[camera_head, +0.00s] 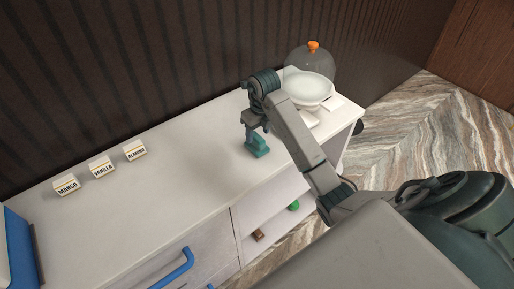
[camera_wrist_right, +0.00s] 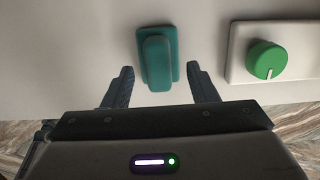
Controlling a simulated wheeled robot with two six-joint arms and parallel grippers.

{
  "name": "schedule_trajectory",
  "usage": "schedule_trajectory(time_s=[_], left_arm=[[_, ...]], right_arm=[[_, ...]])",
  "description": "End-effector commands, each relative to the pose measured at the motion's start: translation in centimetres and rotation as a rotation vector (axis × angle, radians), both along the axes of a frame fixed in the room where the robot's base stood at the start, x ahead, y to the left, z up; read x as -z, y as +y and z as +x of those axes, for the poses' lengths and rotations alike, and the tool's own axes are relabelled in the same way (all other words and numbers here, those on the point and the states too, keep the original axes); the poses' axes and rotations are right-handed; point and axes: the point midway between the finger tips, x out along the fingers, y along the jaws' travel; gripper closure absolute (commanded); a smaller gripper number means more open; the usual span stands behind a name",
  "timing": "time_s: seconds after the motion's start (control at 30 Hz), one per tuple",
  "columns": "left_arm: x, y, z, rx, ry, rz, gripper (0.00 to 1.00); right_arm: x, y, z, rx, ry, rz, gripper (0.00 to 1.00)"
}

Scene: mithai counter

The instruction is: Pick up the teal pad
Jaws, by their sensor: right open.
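The teal pad (camera_head: 257,148) lies on the white counter, with a raised grip block on top of a flat base. It also shows in the right wrist view (camera_wrist_right: 157,58), upper middle. My right gripper (camera_head: 252,128) reaches down over the pad from above. In the right wrist view my right gripper (camera_wrist_right: 158,84) is open, one finger on each side of the pad's near part, with gaps on both sides. The fingers do not appear to touch the pad. My left gripper is not in view.
A scale with a white bowl (camera_head: 308,88) and a green knob (camera_wrist_right: 266,60) stands right of the pad. A glass dome (camera_head: 318,62) is behind it. Labelled MANGO (camera_head: 66,186), VANILLA (camera_head: 102,167) and ALMOND (camera_head: 135,150) blocks stand left. The counter between is clear.

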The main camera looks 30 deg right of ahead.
Motion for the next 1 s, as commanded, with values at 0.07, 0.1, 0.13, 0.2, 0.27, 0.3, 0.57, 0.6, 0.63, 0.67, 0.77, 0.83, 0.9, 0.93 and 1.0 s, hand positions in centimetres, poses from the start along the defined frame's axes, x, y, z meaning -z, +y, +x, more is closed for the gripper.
schedule_trajectory(time_s=[0.07, 0.1, 0.13, 0.2, 0.27, 0.3, 0.57, 0.6, 0.63, 0.67, 0.77, 0.83, 0.9, 0.93, 1.0], left_arm=[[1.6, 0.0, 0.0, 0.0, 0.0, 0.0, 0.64], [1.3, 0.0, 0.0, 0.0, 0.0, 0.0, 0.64], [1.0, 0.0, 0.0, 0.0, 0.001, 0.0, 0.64], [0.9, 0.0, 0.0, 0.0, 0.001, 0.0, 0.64], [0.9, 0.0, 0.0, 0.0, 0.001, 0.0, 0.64], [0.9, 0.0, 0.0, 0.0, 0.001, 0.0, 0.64], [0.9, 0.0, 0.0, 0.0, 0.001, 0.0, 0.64], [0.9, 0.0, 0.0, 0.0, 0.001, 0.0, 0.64], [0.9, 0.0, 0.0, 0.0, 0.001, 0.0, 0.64], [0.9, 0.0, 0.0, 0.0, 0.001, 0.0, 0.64], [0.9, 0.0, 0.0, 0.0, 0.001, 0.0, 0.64], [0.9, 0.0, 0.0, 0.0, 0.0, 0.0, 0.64], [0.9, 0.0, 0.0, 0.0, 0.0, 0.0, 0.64], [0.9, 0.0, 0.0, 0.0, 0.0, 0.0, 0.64], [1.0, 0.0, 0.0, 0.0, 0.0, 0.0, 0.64]], right_arm=[[1.7, 0.3, 0.1, -0.001, 0.0, 0.002, 0.47], [1.9, 0.3, 0.1, 0.0, 0.002, 0.002, 0.47], [2.2, 0.3, 0.1, 0.001, 0.004, 0.003, 0.47], [2.9, 0.3, 0.3, 0.0, 0.001, 0.001, 0.47], [3.2, 0.2, 0.3, 0.0, 0.001, 0.0, 0.47], [3.3, 0.2, 0.3, -0.001, 0.001, 0.0, 0.47], [3.3, 0.2, 0.3, -0.001, 0.0, 0.0, 0.69], [3.3, 0.2, 0.3, -0.001, 0.0, 0.0, 0.77], [3.3, 0.2, 0.3, -0.001, 0.0, 0.0, 0.83], [3.3, 0.2, 0.3, -0.001, 0.0, 0.0, 0.89], [3.2, 0.2, 0.3, 0.0, 0.0, 0.0, 0.95], [3.2, 0.2, 0.3, 0.0, 0.0, 0.0, 0.95], [3.2, 0.2, 0.3, 0.0, 0.0, 0.0, 0.96], [3.2, 0.2, 0.3, 0.0, 0.0, 0.0, 0.96], [3.1, 0.2, 0.3, 0.0, -0.001, 0.0, 0.96]])
